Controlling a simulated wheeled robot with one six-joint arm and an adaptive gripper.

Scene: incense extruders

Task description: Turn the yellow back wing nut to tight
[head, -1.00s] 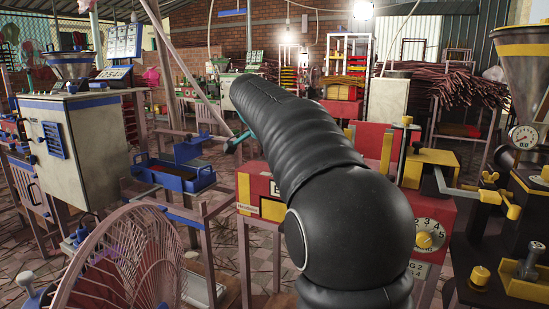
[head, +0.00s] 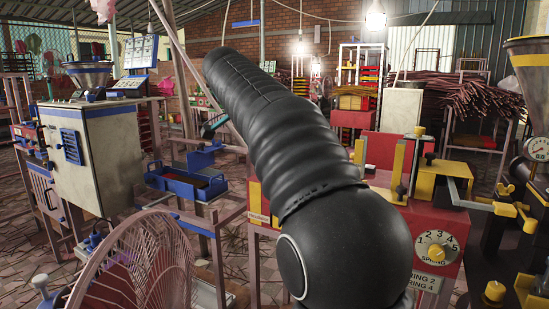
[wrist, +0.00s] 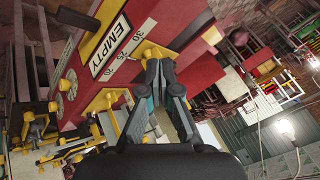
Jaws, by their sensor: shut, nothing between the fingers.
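My gripper (wrist: 160,66) shows in the wrist view with its two dark fingers together and nothing between them. A yellow part (wrist: 150,48) on a red panel lies just beyond the fingertips; I cannot tell if they touch it. I cannot tell which is the back wing nut. My black arm hides most of my gripper's surroundings there.
A red box with a numbered dial (head: 436,250) stands right of my arm, with a yellow bracket (head: 440,182) above it. A pink fan (head: 135,262) and a white cabinet (head: 95,150) are at the left. An "EMPTY" label (wrist: 110,45) marks the red panel.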

